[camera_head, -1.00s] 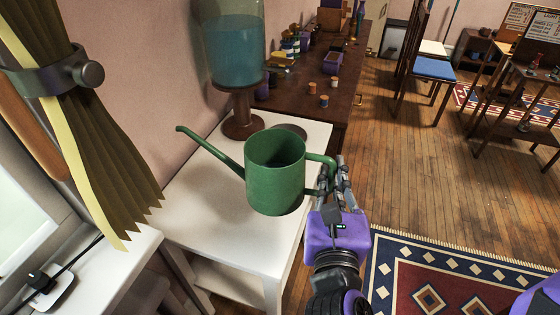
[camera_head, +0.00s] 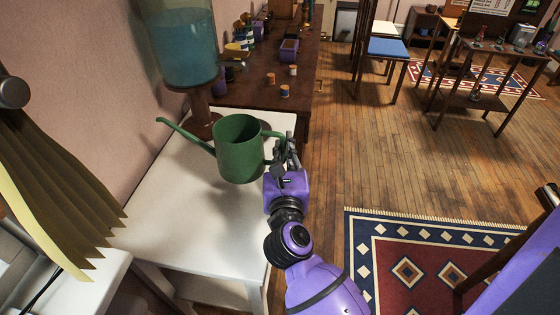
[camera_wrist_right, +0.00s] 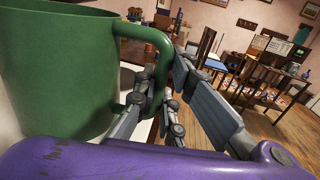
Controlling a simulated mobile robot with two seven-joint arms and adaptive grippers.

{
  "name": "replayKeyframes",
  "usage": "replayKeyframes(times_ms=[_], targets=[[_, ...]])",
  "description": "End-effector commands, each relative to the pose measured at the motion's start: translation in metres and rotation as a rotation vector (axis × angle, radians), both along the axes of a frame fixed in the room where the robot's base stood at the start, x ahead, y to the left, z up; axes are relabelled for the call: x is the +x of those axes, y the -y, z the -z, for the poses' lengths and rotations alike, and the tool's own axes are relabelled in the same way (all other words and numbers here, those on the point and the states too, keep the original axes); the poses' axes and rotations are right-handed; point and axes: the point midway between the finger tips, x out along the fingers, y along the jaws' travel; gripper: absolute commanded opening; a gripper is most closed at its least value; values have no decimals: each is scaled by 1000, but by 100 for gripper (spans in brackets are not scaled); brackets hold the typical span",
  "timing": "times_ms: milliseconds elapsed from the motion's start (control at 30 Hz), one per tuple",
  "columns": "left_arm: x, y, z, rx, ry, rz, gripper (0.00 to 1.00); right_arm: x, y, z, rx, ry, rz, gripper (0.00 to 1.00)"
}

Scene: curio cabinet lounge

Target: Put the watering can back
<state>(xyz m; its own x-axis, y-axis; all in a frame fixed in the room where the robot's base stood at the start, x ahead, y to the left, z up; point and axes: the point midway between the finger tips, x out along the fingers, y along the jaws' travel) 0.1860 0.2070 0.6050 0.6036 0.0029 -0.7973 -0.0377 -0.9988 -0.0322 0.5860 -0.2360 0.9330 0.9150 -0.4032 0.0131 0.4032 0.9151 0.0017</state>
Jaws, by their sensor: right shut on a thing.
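The green watering can (camera_head: 238,152) is upright over the far part of the white table (camera_head: 180,213), its spout pointing left. I cannot tell whether its base touches the table. My right gripper (camera_head: 284,158) is shut on the can's handle at its right side. In the right wrist view the can's body (camera_wrist_right: 55,75) fills the left, and my right gripper's fingers (camera_wrist_right: 165,110) are around the handle (camera_wrist_right: 160,55). My left gripper is not in view.
A glass dispenser (camera_head: 185,45) with blue liquid stands just behind the can. A dark wooden sideboard (camera_head: 262,95) with small jars lies beyond. The near part of the white table is clear. A patterned rug (camera_head: 420,260) lies at right.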

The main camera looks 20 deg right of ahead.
Motion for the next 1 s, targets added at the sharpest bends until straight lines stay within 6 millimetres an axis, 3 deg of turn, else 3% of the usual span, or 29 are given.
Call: replayKeyframes(times_ms=[267,500,967,1000], targets=[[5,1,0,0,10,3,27,17,1,16,2,7,-2,0],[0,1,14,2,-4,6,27,20,2,49,2,4,-1,0],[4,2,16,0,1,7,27,20,2,54,2,7,-2,0],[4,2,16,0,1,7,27,20,3,57,1,3,-1,12]])
